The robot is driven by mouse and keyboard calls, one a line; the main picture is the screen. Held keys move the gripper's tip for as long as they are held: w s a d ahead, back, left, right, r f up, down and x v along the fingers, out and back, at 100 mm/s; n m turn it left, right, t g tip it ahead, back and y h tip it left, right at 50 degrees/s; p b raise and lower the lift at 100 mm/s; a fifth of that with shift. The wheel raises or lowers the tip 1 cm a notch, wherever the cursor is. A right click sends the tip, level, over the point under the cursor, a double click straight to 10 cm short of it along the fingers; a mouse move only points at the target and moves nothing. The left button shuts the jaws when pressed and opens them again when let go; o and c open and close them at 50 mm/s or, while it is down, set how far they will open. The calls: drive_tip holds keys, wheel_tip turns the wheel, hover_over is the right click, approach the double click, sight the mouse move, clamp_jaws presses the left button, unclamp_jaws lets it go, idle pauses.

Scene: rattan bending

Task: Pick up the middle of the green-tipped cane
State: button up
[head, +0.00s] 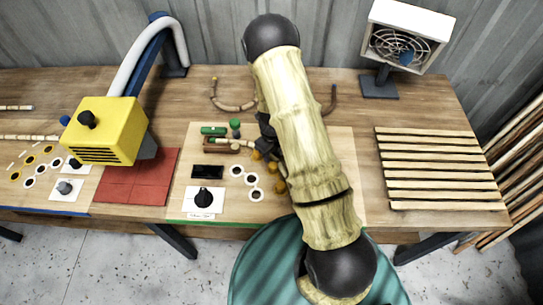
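My arm crosses the middle of the head view and hides much of the bench's centre. My gripper (268,145) is a dark shape low over the pale board, half behind the arm; its fingers are not clear. A short pale cane piece (238,143) lies beside it at the left, by a brown block (220,146). Green pieces (213,130) lie just beyond. A curved cane (228,107) with a yellowish tip lies at the back, partly hidden by my arm. I cannot tell which cane has a green tip.
A yellow machine (105,130) with a pale hose stands left, by a red mat (137,180). A slatted rack (440,168) lies right, with a fan heater (404,42) behind it. Orange pieces (279,187) and white-ringed cups (251,179) sit near my gripper.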

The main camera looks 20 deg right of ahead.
sight(271, 155)
clamp_jaws()
drive_tip(key=shift+r, duration=0.1)
wheel_tip(271, 155, up, 10)
drive_tip(key=b, duration=0.1)
drive_tip(key=shift+b, duration=0.35)
idle(0.4)
